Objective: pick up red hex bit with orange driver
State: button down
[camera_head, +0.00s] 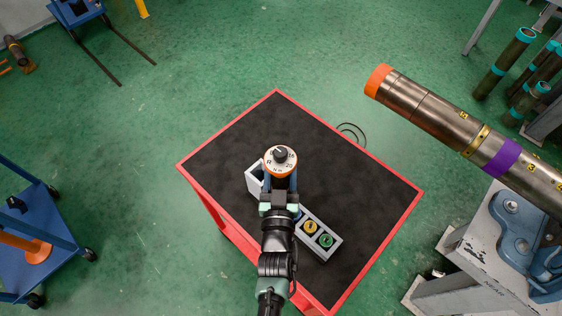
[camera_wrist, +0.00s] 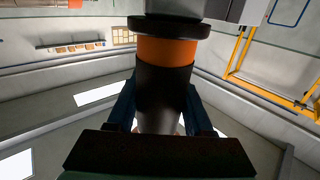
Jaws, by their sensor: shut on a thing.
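The orange driver (camera_head: 281,160) has a round top with a numbered white dial, a dark knob and an orange rim. My gripper (camera_head: 279,186) is shut on it above the black-topped table. In the wrist view the driver's dark body with its orange band (camera_wrist: 167,50) stands between the two blue fingers of my gripper (camera_wrist: 160,112). A grey bit holder (camera_head: 334,247) lies on the table at the lower right of my gripper. It shows a yellow bit (camera_head: 310,227) and a green bit (camera_head: 326,240).
The red-edged table (camera_head: 350,180) is clear at the back and right. A large metal pipe (camera_head: 430,108) with an orange end juts in from the right above a blue vise (camera_head: 520,225).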

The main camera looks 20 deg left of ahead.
jog(key=shift+s+f, duration=0.15)
jog(key=shift+f, duration=0.2)
jog(key=shift+r, duration=0.1)
jog(key=shift+w+r+p, duration=0.2)
jog(key=shift+r+p, duration=3.1)
jog(key=shift+r, duration=0.65)
